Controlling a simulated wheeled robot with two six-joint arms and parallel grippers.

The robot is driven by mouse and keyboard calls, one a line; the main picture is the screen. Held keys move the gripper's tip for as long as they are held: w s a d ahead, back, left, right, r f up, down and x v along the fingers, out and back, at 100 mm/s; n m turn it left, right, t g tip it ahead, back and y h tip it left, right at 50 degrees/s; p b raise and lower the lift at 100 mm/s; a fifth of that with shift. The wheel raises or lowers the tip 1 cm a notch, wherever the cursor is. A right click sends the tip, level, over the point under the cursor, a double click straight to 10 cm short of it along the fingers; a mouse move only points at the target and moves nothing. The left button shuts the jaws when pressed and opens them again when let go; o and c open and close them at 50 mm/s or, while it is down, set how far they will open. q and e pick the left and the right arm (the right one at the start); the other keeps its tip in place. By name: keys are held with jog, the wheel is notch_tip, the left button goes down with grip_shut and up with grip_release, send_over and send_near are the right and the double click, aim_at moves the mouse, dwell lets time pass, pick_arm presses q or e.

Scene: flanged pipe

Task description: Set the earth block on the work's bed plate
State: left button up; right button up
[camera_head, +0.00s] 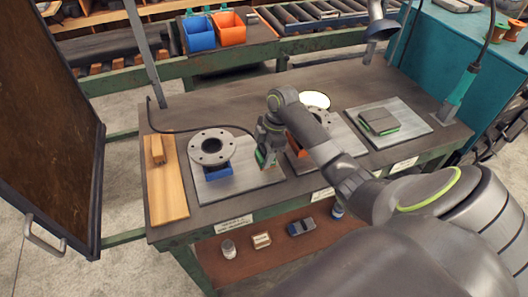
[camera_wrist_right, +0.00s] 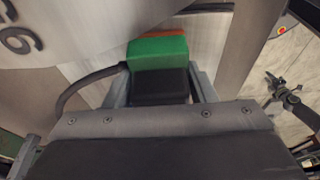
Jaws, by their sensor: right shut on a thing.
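My right gripper (camera_head: 264,150) points down at the right part of the left grey bed plate (camera_head: 258,180). In the wrist view my right gripper (camera_wrist_right: 160,88) is shut on the earth block (camera_wrist_right: 158,52), a green block with a dark lower part and a black cable leaving its left side. In the head view the earth block (camera_head: 261,157) is a small green patch, mostly hidden by the gripper. I cannot tell whether it touches the plate. A flanged pipe (camera_head: 212,147) on a blue support (camera_head: 218,177) stands to its left. My left gripper is not in view.
A middle plate holds another flange (camera_head: 308,116) and an orange support, partly behind my arm. A right plate (camera_head: 408,127) bears dark plates on green. A wooden board (camera_head: 166,195) lies at the left. The black cable (camera_head: 185,130) crosses the table's back. A lamp (camera_head: 383,30) hangs above.

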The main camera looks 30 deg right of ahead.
jog(key=o, duration=1.1)
jog(key=shift+c, duration=0.2)
jog(key=shift+f, duration=0.1)
jog(key=a+p+v, duration=0.2)
jog(key=p+v, duration=1)
jog(key=v, duration=1.4)
jog(key=shift+w+a+r, duration=0.3)
jog(key=shift+a+r, duration=0.1)
jog(key=shift+r, duration=0.1)
